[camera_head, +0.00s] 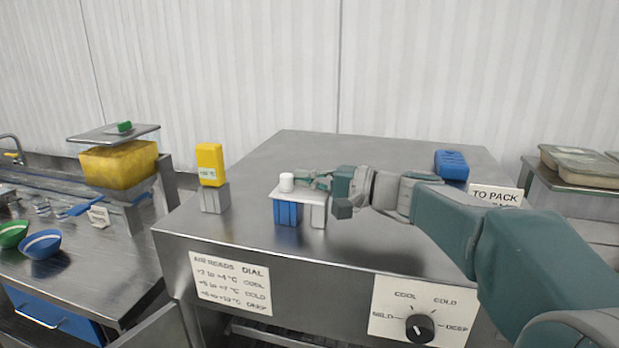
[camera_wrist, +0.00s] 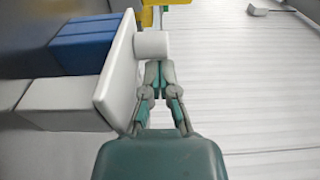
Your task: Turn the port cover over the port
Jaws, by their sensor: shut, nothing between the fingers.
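A white plate (camera_head: 299,194), which looks like the port cover, lies across the top of a block with a blue part (camera_head: 287,213) and a light grey part (camera_head: 318,214). A white round knob (camera_head: 287,182) stands on the plate near its left end. The port itself cannot be made out. My gripper (camera_head: 303,178) is shut and empty, just right of the knob. In the wrist view the plate (camera_wrist: 117,75) is seen edge-on at the left, and the knob (camera_wrist: 152,44) sticks out beside my fingertips (camera_wrist: 160,68). Whether they touch it is unclear.
A yellow meter (camera_head: 210,163) stands on a grey block to the left. A blue object (camera_head: 451,165) and a "TO PACK" sign (camera_head: 495,195) are at the right. A dial (camera_head: 419,327) is on the front panel. The steel top (camera_head: 350,145) behind is clear.

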